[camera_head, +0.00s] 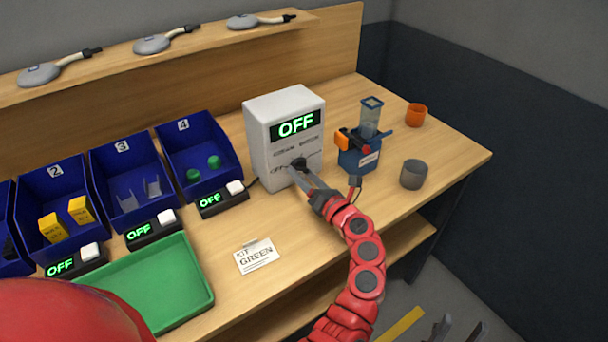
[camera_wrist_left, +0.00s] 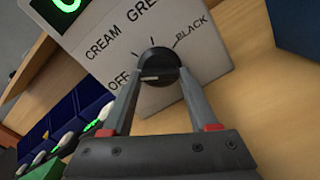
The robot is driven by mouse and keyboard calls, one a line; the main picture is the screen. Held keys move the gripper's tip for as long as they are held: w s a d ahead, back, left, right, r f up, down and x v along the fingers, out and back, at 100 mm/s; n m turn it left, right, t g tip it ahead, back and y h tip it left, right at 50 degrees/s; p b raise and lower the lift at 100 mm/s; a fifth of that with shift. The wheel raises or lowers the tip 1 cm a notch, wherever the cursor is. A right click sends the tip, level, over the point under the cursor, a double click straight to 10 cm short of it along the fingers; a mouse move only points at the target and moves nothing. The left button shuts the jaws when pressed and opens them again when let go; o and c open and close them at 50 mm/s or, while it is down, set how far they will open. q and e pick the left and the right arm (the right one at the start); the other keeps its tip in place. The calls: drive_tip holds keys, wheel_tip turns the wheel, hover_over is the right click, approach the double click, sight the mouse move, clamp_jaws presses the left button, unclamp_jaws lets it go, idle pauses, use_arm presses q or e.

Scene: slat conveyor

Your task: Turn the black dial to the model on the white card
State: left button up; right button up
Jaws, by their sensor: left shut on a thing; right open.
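The black dial (camera_wrist_left: 152,66) sits low on the front of a white box (camera_head: 262,135). Labels OFF, CREAM, a partly cut-off GRE... and BLACK surround it in the left wrist view. Its pale mark points toward OFF. The box's display (camera_head: 296,125) reads OFF in green. The white card (camera_head: 257,257) lies on the table and reads KIT GREEN. My left gripper (camera_head: 301,172) is shut on the dial, with one finger on each side, as the left wrist view also shows (camera_wrist_left: 155,85). My right gripper (camera_head: 458,328) is open and empty at the bottom right, beyond the table edge.
Blue bins (camera_head: 206,160) stand at the left with small switch boxes reading OFF before them. A green tray (camera_head: 203,307) lies in front. A blue device (camera_head: 358,158), a grey cup (camera_head: 413,174) and an orange cup (camera_head: 416,115) stand right of the white box.

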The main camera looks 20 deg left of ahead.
use_arm(q)
drive_tip(key=m+p, duration=0.1)
drive_tip(key=m, duration=0.3)
drive_tip(key=shift+s+r, duration=0.1)
drive_tip(key=m+p, duration=0.1)
drive_tip(key=m, duration=0.1)
drive_tip(key=m+p, duration=0.1)
drive_tip(key=m, duration=0.1)
drive_tip(key=shift+a+r, duration=0.1)
drive_tip(key=shift+r, duration=0.1)
drive_tip(key=m+p, duration=0.2)
drive_tip(key=m, duration=0.1)
drive_tip(key=shift+r+m+p, duration=0.1)
drive_tip(key=shift+m+p, duration=0.2)
drive_tip(key=shift+p, duration=0.1)
drive_tip(key=shift+m+p, duration=1.45)
drive_tip(key=shift+m, duration=0.75)
drive_tip(key=o, duration=1.3)
drive_tip(key=shift+o, duration=0.2)
